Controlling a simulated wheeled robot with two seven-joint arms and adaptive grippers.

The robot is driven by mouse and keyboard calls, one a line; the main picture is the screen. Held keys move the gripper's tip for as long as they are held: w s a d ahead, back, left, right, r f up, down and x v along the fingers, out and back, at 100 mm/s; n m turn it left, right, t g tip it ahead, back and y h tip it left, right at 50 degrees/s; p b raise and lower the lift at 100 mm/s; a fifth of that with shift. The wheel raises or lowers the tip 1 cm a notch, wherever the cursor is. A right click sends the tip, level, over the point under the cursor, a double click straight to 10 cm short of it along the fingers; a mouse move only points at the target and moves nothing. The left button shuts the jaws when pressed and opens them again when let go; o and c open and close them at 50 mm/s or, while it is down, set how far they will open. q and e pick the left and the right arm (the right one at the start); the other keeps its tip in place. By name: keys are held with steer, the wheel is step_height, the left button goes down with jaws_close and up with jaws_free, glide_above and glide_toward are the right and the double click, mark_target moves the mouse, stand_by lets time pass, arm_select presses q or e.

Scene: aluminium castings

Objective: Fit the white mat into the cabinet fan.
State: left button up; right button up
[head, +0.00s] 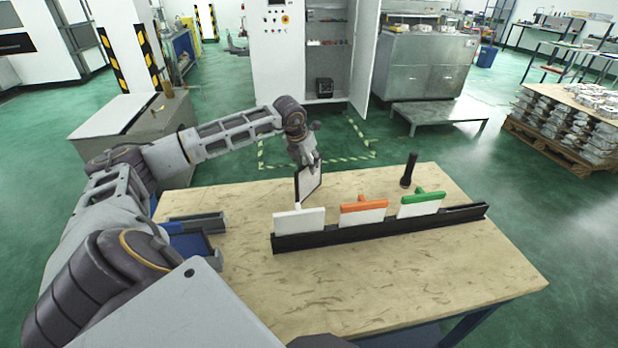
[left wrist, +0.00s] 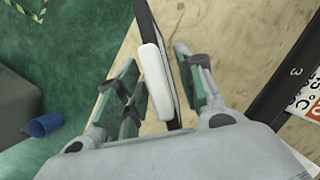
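In the left wrist view the fingers (left wrist: 160,85) lie on both sides of the grip. Whether the panel touches the table is unclear. The open cabinet (head: 275,60) stands beyond the table. A small dark square unit (head: 324,88) sits low in it, possibly the fan; its details are too small to tell. My right gripper is out of view.
A black rack (head: 400,232) on the table holds white (head: 299,223), orange-topped (head: 362,212) and green-topped (head: 420,206) plates. A black torch-like cylinder (head: 408,170) stands behind it. A blue-grey tray (head: 192,243) lies at left. The table's front (head: 400,285) is clear.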

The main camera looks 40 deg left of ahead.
mark_target(309, 175)
arm_select(q)
steer(key=shift+x, duration=1.7)
jaws_close()
